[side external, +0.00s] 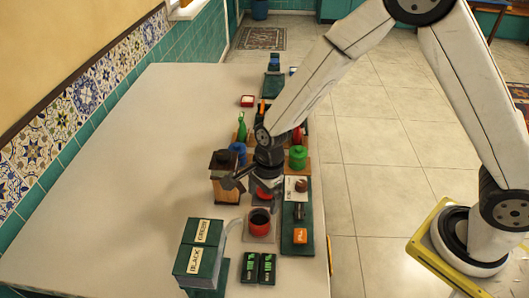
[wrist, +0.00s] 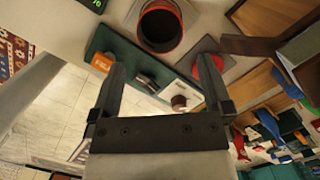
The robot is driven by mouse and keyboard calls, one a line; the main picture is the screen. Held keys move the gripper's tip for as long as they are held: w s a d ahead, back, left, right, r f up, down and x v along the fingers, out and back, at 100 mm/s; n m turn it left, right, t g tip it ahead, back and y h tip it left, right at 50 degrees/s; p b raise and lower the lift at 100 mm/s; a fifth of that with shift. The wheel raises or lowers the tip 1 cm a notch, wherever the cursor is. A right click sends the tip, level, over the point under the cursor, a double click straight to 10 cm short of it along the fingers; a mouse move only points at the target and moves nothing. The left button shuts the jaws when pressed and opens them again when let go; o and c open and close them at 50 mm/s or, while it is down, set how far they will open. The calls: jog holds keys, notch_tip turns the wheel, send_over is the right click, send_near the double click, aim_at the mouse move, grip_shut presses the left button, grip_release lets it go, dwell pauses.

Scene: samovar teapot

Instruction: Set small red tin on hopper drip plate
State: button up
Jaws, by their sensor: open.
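A red tin (side external: 259,222) with a dark inside stands upright on a pale square plate (side external: 262,239) beside the green hopper boxes (side external: 199,245). In the wrist view the tin (wrist: 160,25) is at the top, on its grey plate (wrist: 130,13), beyond my fingertips. A second red round thing (wrist: 208,70) rests on another grey plate (wrist: 207,44), partly hidden by my right-hand finger. My gripper (side external: 262,186) is open and empty; it also shows in the wrist view (wrist: 162,66). It is behind the tin, above the second plate, apart from the tin.
A wooden box (side external: 224,175) with a dark top stands left of my gripper. A green tray (side external: 298,244) with an orange item lies to the right, near the table edge. Two dark displays (side external: 259,268) lie in front. The table's left part is clear.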

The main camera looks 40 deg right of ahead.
jog(key=shift+d+r, duration=0.15)
jog(key=shift+r, duration=0.8)
jog(key=shift+d+r, duration=0.1)
jog(key=shift+r, duration=0.8)
jog(key=s+d+r+n+t, duration=0.1)
jog(key=s+d+r+n, duration=0.2)
jog(key=s+d+n, duration=0.2)
jog(key=s+d+r+n+t+h, duration=0.1)
jog(key=s+d+r+n, duration=0.2)
jog(key=d+n, duration=0.7)
jog(key=s+n, duration=0.1)
jog(key=n, duration=0.2)
jog(key=shift+s+r+t+h, duration=0.3)
jog(key=shift+s, duration=0.05)
